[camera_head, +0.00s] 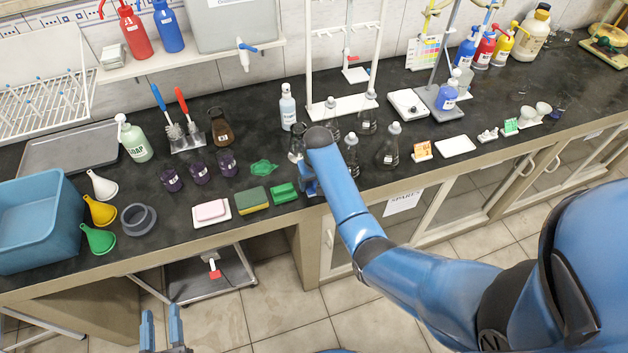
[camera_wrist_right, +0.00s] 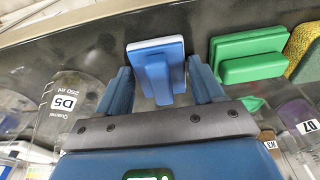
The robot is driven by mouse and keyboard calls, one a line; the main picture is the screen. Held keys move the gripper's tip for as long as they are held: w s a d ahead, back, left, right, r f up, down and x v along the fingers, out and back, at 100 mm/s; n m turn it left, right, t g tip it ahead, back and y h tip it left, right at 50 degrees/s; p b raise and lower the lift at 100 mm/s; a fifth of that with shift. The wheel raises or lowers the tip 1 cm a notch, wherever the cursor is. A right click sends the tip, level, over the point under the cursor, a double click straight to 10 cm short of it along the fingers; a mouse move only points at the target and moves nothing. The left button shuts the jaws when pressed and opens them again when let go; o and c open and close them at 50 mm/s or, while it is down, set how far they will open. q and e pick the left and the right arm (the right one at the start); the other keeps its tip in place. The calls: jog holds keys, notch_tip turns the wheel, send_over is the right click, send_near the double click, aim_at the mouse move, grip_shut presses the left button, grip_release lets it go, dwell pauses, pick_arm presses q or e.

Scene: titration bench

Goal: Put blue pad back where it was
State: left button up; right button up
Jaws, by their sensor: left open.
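The blue pad (camera_wrist_right: 157,72), a blue block with a raised grip and a white layer, is by the counter's front edge in the right wrist view. The green pad (camera_wrist_right: 247,54) is just right of it; it also shows in the head view (camera_head: 284,194). My right gripper (camera_wrist_right: 160,78) is open, its fingers on either side of the blue pad's grip with gaps showing. In the head view, my right gripper (camera_head: 308,185) is low at the front edge and largely hides the pad. My left gripper (camera_head: 161,313) is open and empty over the floor.
A green-yellow sponge (camera_head: 252,200) and pink soap on a white dish (camera_head: 211,212) lie left of the green pad. Flasks (camera_head: 388,148) stand close right of my right gripper. A white tile (camera_head: 455,146) lies farther right.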

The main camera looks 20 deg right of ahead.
jog(key=shift+o, duration=1.4)
jog(key=shift+r, duration=0.1)
notch_tip(320, 180, up, 12)
jog(key=s, duration=0.2)
jog(key=s+f+t, duration=0.1)
jog(key=f, duration=0.2)
jog(key=s+f+t, duration=0.1)
jog(key=f, duration=0.2)
jog(key=s+d+f+t, duration=0.1)
jog(key=f, duration=0.2)
jog(key=shift+s+f, duration=0.2)
jog(key=shift+s, duration=0.05)
jog(key=s+d+r+t, duration=0.2)
jog(key=s+t, duration=0.7)
jog(key=s, duration=0.9)
jog(key=s+r+t, duration=0.4)
jog(key=s+r, duration=0.6)
jog(key=shift+d+r, duration=0.25)
jog(key=shift+s+b, duration=0.1)
jog(key=shift+b, duration=0.2)
